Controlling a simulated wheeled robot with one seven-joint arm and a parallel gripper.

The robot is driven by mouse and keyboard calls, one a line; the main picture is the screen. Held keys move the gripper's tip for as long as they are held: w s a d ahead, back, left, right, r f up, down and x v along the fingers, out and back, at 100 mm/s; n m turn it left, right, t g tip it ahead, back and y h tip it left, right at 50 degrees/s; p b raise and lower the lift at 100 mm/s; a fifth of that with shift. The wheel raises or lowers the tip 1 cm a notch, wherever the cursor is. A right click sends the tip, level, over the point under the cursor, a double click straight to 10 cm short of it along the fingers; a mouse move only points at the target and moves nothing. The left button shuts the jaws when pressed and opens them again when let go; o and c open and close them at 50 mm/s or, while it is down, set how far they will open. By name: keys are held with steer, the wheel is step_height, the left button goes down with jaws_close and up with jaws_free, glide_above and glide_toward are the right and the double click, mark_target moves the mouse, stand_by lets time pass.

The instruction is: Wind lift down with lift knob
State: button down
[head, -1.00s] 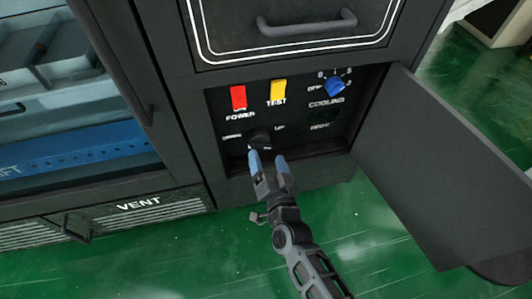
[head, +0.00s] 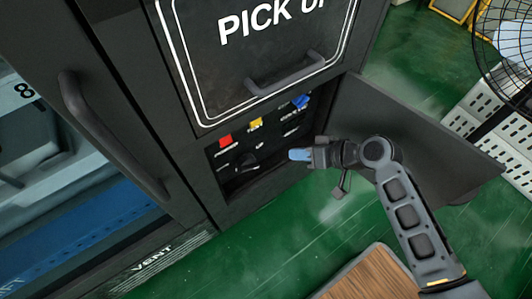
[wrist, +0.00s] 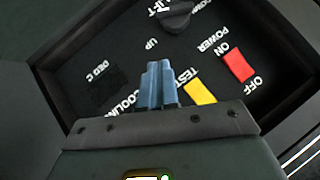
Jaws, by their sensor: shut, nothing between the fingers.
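The lift knob (head: 246,162) is a dark rotary knob at the lower left of the recessed control panel (head: 232,185). In the wrist view the knob (wrist: 176,14) shows at the top edge, partly cut off, between the UP lettering and partly hidden lettering. I cannot tell which way it points. My gripper (head: 296,155) has blue fingertips and is to the right of the knob, apart from it, near the panel's right edge. In the wrist view the fingers (wrist: 157,85) are together and empty, in front of the panel beside the TEST switch.
The pick-up flap's handle (head: 297,73) juts out above.

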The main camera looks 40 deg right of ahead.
steer(key=b, duration=0.2)
glide_toward(246, 163)
steer(key=w+d+f, duration=0.3)
steer(key=w+d, duration=0.1)
steer(key=shift+a+f+b, duration=0.2)
steer(key=shift+a+f, duration=0.15)
steer(key=shift+f, duration=0.3)
steer(key=shift+a+f+b, duration=0.15)
steer(key=shift+a+f, duration=0.25)
steer(key=shift+f, duration=0.3)
steer(key=shift+a+f+b, duration=0.2)
steer(key=shift+a+f, duration=0.15)
steer(key=shift+f, duration=0.3)
steer(key=shift+s+a+f+b, duration=0.1)
steer(key=shift+a+f+b, duration=0.15)
steer(key=shift+f+b, duration=0.5)
steer(key=shift+f, duration=0.1)
